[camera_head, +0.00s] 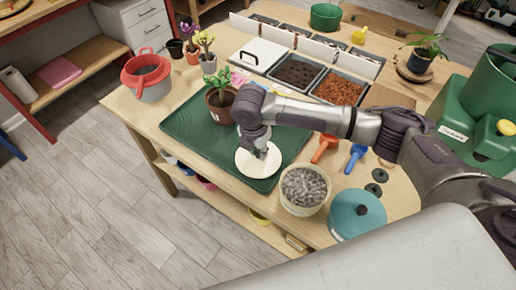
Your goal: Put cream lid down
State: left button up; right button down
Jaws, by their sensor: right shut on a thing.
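The cream lid (248,168) is a pale round disc at the front right part of the green tray (185,130). My right gripper (259,152) is over the lid, pointing down, and is shut on it, probably by a knob that the fingers hide. I cannot tell whether the lid touches the tray or hangs just above it. A cream tub (304,207) full of grey gravel stands open to the right of the tray. My left gripper is not in view.
A potted plant (221,104) stands on the tray just behind the lid. A teal lidded pot (356,215), an orange scoop (324,147) and a blue scoop (356,155) are to the right. The tray's left and front parts are bare.

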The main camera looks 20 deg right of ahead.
aim_at(254, 162)
jog(key=shift+f, duration=0.15)
jog(key=c, duration=1)
grip_release()
jog(key=r, duration=0.4)
jog(key=a+r, duration=0.1)
jog(key=r, duration=0.3)
jog(key=s+r, duration=0.1)
jog(key=r, duration=0.3)
jog(key=shift+a+b, duration=0.25)
jog(key=shift+b, duration=0.15)
jog(key=shift+s, duration=0.1)
